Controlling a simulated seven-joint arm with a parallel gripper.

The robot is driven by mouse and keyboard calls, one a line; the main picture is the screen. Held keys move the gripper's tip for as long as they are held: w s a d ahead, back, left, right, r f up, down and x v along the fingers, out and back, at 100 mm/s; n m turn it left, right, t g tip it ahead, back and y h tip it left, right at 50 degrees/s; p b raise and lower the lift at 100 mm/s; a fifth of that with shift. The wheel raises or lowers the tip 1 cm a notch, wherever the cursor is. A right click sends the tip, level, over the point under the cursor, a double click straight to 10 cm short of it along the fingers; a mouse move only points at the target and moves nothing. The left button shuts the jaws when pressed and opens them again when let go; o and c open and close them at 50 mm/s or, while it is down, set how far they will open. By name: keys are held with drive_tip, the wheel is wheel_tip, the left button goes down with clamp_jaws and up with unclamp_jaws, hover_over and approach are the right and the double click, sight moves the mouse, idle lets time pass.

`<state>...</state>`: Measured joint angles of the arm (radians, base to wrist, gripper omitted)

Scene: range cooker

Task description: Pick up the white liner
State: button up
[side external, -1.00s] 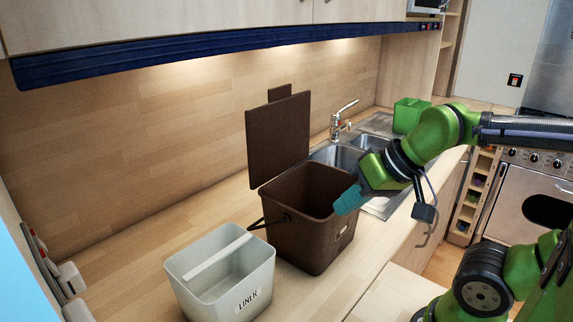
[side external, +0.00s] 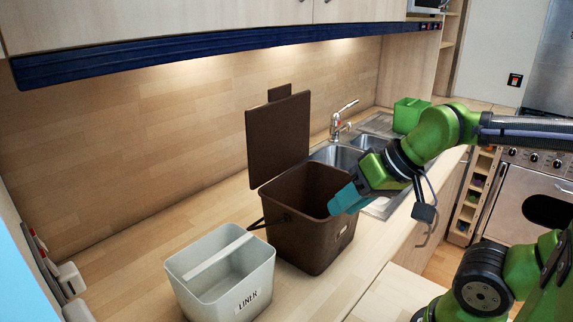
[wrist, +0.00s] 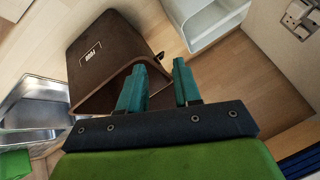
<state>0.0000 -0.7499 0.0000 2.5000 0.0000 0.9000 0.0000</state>
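The white liner (side external: 194,293) is an open box with a bar handle across its top and a "LINER" label on its front. It stands upright on the counter at the lower left of the side view, and part of it shows at the top of the wrist view (wrist: 205,25). My gripper (side external: 338,204) is over the right rim of the brown bin, to the right of the liner and apart from it. In the wrist view its two teal fingers (wrist: 158,85) are spread with nothing visible between them.
The brown bin (side external: 300,237) stands open between my gripper and the liner, its lid (side external: 278,138) raised behind. A sink (side external: 340,156) and a green box (side external: 409,115) are further back. Wall sockets (side external: 72,279) are left of the liner. Counter in front is clear.

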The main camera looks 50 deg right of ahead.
drive_tip(key=m+g+h, duration=0.2)
drive_tip(key=m+g, duration=0.5)
drive_tip(key=m, duration=0.7)
hover_over(246, 305)
wheel_tip(246, 305, down, 11)
drive_tip(key=shift+f, duration=2.85)
drive_tip(key=shift+c, duration=0.5)
